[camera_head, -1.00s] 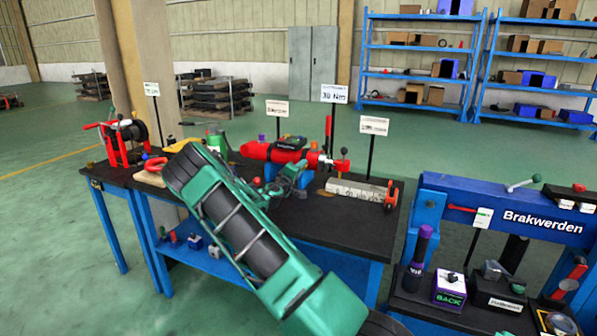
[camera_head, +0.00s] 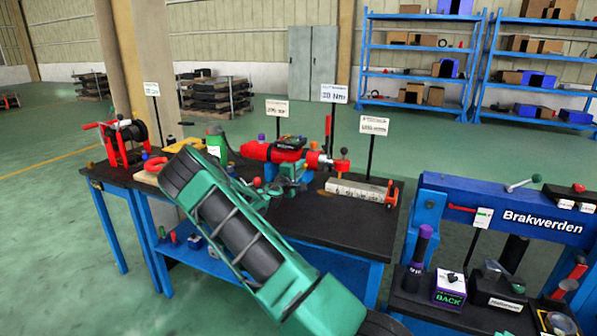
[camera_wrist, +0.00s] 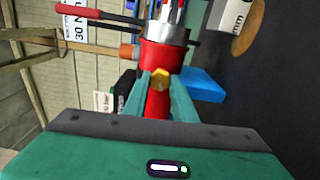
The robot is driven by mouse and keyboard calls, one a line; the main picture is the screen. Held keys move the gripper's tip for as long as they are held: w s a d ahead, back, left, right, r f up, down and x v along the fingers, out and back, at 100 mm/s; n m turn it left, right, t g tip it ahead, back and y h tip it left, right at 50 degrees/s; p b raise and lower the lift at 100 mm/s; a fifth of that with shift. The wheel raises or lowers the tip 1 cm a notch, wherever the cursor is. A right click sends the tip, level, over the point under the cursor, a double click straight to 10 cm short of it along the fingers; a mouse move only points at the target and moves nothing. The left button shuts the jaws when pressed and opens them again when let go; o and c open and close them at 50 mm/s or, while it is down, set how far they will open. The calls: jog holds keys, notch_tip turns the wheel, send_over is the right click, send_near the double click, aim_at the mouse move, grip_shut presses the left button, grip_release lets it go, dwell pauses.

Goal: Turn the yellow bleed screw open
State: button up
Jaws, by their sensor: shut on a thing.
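The yellow bleed screw (camera_wrist: 160,78) shows in the wrist view as a small yellow head on the red cylinder (camera_wrist: 163,55). My gripper (camera_wrist: 161,82) has its two teal fingers on either side of the screw head, shut on it. In the head view the red cylinder (camera_head: 256,151) lies across the black table, and my gripper (camera_head: 289,172) is at its near side. The screw is hidden there behind my gripper and arm.
The black bench (camera_head: 340,222) carries a pale block (camera_head: 355,191) to the right and a red reel (camera_head: 122,143) at the left. Sign posts stand along its back. A blue press stand (camera_head: 480,207) is at the right. Bare bench top lies front right.

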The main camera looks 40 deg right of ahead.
jog(key=shift+w+a+f, duration=0.1)
jog(key=shift+w+a, duration=0.05)
jog(key=shift+w, duration=0.05)
jog(key=o, duration=1)
jog(key=shift+o, duration=0.2)
jog(key=shift+f, duration=0.1)
